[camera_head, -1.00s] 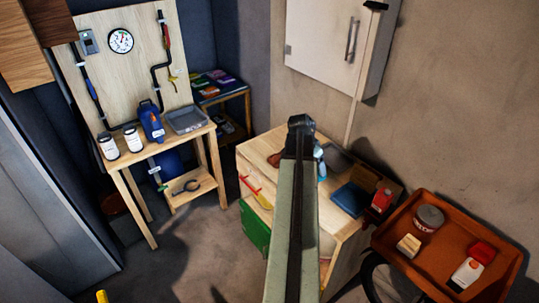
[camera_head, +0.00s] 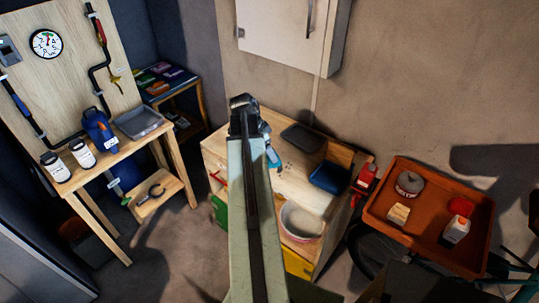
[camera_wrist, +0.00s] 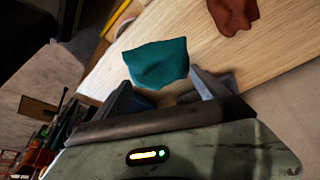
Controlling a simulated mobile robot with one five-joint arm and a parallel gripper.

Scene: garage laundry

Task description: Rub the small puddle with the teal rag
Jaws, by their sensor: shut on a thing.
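The teal rag (camera_wrist: 157,62) hangs at the tips of my gripper (camera_wrist: 160,79) in the wrist view, and the jaws are shut on it. Pale wood lies behind the rag; I cannot tell whether the rag touches it. A red-brown rag (camera_wrist: 232,13) lies on the wood beyond it. In the head view, my arm hides part of the wooden workbench (camera_head: 290,187). A light-blue thing (camera_head: 273,157) shows just right of my arm; I cannot tell what it is. Some tiny spots on the bench beside it are too small to identify, and I cannot make out the puddle clearly.
A dark flat tray (camera_head: 303,137) and a blue container (camera_head: 329,178) stand on the bench, with a red bottle (camera_head: 365,182) at its right. An orange tray (camera_head: 425,238) holds a can and bottle. A second wooden table (camera_head: 125,152) stands left. A wall cabinet (camera_head: 285,30) hangs above.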

